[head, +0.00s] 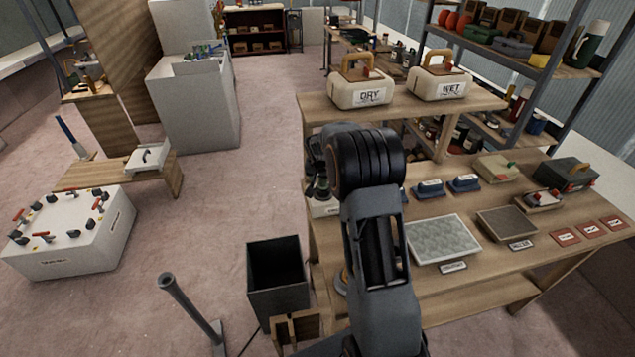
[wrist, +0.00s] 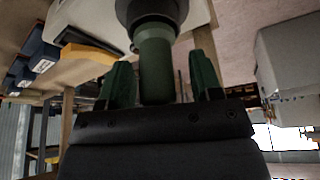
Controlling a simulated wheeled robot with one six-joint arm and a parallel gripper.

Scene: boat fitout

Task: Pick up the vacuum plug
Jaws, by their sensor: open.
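In the wrist view, a green cylinder with a wide dark round collar, probably the vacuum plug (wrist: 155,62), stands between the two fingers of my gripper (wrist: 163,80). The fingers are open, one on each side of it, with a visible gap on both sides. In the head view, my arm covers most of this spot. Dark parts at the left edge of the workbench (head: 545,240) are partly hidden behind the arm, and I cannot tell the plug apart there.
A white labelled block (head: 324,207) sits at the bench's left edge. Blue blocks (head: 428,188), a grey pad (head: 440,238) and a brown pad (head: 507,224) lie on the bench. DRY (head: 360,92) and WET (head: 439,83) containers stand on the shelf above. A dark bin (head: 278,290) is on the floor.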

